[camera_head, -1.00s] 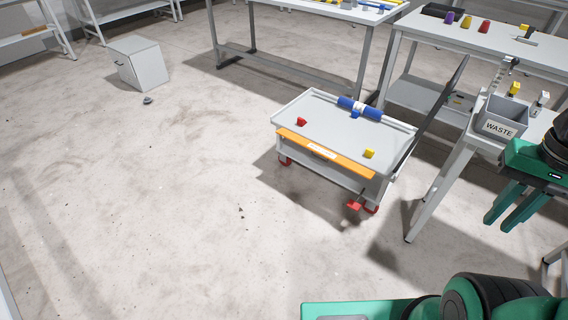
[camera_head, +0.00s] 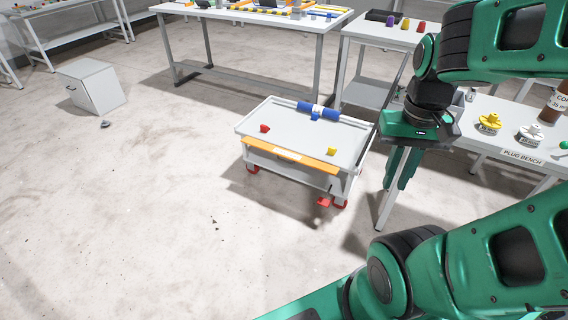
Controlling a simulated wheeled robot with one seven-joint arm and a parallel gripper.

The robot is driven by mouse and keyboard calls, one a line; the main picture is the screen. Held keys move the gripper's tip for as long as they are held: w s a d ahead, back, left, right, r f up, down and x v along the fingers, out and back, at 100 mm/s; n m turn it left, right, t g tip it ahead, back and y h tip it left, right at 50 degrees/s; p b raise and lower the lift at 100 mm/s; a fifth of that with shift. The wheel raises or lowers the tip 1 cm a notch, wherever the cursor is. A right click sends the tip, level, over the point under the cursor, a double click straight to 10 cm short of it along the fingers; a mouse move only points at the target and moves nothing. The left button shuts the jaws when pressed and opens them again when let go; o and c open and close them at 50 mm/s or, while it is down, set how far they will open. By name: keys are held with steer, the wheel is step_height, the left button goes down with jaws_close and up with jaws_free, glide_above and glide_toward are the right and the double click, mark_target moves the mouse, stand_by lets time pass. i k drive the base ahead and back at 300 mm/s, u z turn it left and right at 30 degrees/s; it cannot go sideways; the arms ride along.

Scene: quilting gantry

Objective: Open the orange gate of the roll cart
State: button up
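The roll cart (camera_head: 262,128) is a low white cart with red casters, standing in the middle of the floor. Its orange gate (camera_head: 301,158) runs along the near edge of the top and carries a white label; it looks closed. A blue-and-white roll (camera_head: 318,111) lies at the far side of the cart top. My gripper (camera_head: 394,187) points downward to the right of the cart, apart from it. Its two green fingers look separated, with nothing seen between them.
A red piece (camera_head: 264,128) and a yellow piece (camera_head: 332,151) are on the cart top. A red pedal (camera_head: 323,202) sticks out low at the front right. The plug bench (camera_head: 501,148) stands at right, behind my arm. A white cabinet (camera_head: 92,86) stands far left.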

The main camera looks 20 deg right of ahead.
mark_target(324, 167)
steer(key=u, duration=0.05)
steer(key=i, duration=1)
steer(key=z, duration=0.05)
